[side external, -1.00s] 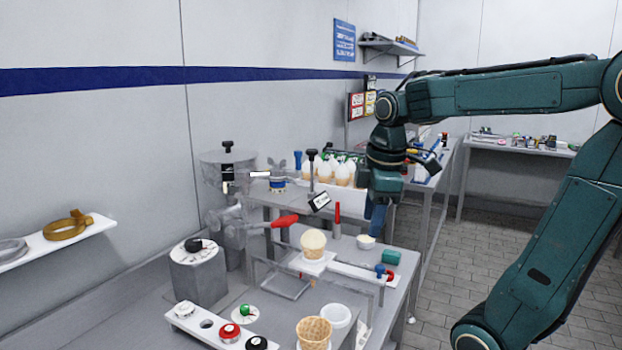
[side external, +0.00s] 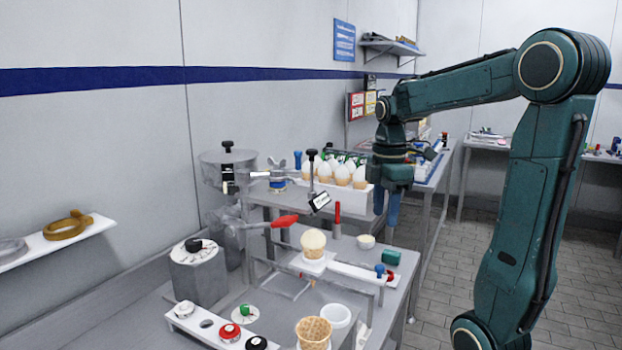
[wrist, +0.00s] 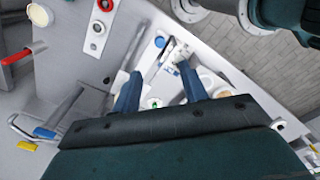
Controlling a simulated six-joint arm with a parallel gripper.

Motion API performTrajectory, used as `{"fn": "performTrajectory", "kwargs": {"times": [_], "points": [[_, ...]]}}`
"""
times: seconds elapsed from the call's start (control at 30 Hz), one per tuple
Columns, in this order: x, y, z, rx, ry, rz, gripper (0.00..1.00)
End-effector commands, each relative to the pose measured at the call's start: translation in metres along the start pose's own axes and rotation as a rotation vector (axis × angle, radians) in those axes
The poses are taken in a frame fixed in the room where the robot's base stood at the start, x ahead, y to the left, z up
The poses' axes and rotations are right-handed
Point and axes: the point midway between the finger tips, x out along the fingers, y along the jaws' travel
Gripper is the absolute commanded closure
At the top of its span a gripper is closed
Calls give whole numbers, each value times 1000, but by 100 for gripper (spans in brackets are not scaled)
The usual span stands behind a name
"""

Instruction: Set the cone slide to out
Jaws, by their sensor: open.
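A filled cone (side external: 313,243) stands upright on a small white plate (side external: 312,264) above the bench in the side external view. A white rail (side external: 350,273) runs right from the plate to a blue knob (side external: 380,270) and a red knob (side external: 390,277). I cannot tell for sure which of these parts is the cone slide. My gripper (side external: 386,212) points down behind and right of the cone, apart from it. In the wrist view my gripper (wrist: 161,70) has its two blue fingers spread. Nothing is held between them; a white labelled part lies beyond the tips.
A red lever (side external: 285,221) sticks out left of the cone. A red upright handle (side external: 337,218), a small cup (side external: 366,241) and a green block (side external: 391,257) stand near the rail. An empty waffle cone (side external: 313,332) is in front. A rack of cones (side external: 345,196) stands behind.

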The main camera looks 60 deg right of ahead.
Motion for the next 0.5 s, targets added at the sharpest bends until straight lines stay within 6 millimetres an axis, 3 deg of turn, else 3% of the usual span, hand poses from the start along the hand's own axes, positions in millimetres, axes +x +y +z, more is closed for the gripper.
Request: {"fn": "performTrajectory", "kwargs": {"times": [0.5], "points": [[72, -1, 0, 0, -1, -5, 57]]}}
